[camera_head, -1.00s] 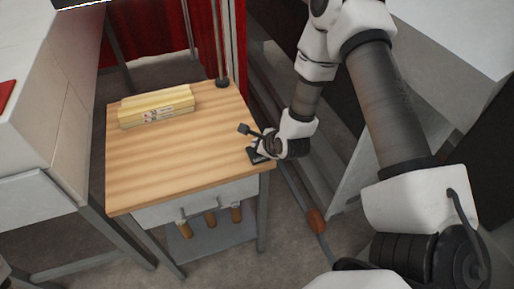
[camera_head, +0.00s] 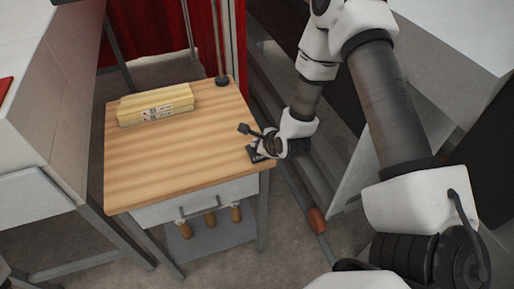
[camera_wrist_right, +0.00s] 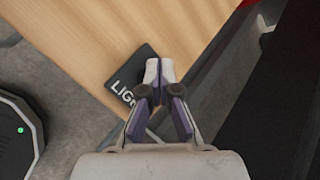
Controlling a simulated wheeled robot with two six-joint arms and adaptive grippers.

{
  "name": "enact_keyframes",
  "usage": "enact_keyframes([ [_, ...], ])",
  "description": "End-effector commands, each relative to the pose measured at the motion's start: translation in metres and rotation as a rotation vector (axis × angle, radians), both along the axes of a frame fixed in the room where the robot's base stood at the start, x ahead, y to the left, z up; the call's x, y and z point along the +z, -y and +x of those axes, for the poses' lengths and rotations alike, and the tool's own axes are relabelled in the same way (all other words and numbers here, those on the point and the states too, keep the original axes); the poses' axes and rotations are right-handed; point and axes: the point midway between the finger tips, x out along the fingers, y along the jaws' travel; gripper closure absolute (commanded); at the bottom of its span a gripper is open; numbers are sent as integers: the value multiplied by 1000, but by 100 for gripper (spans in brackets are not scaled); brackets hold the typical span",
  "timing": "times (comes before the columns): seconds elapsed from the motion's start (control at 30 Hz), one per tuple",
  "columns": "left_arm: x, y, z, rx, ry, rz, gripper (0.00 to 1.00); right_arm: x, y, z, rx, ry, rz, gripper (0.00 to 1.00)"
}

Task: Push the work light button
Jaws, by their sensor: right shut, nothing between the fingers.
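The work light button is on a small dark plate (camera_wrist_right: 126,84) lettered "LIG…" at the corner of the wooden tabletop; the button itself is hidden behind my fingers. In the head view the plate (camera_head: 254,155) shows at the table's right front corner, partly covered by my right gripper (camera_head: 262,148). In the wrist view my right gripper (camera_wrist_right: 157,72) is shut with nothing between its fingers, its tips over the plate's right part. I cannot tell whether the tips touch the button. My left gripper is not in view.
The wooden table (camera_head: 180,150) carries a stack of yellow boxes (camera_head: 155,104) at the back left. A dark post base (camera_head: 222,81) stands at its back right corner. Tools with wooden handles (camera_head: 211,219) sit below the front edge. A white cabinet (camera_head: 50,90) stands at left.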

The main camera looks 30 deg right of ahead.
Motion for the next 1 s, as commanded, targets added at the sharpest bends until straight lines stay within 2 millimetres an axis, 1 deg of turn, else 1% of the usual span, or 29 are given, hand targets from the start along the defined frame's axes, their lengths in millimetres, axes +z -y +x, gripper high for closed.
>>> enact_keyframes([
  [0.03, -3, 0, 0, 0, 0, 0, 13, -3, 0, 0, 0, 0, 0, 100],
  [0.33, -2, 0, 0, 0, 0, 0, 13, -2, 0, 0, 0, -1, 0, 100],
  [0.57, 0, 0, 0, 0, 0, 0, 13, 7, 0, -1, -1, -1, 1, 100],
  [0.8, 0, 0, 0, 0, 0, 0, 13, 7, 0, 0, -1, -1, 1, 100],
  [0.87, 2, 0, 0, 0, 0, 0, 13, 11, 0, 0, -1, 0, 1, 100],
  [1.0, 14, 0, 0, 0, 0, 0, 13, 27, 0, 0, -1, 1, 0, 100],
])
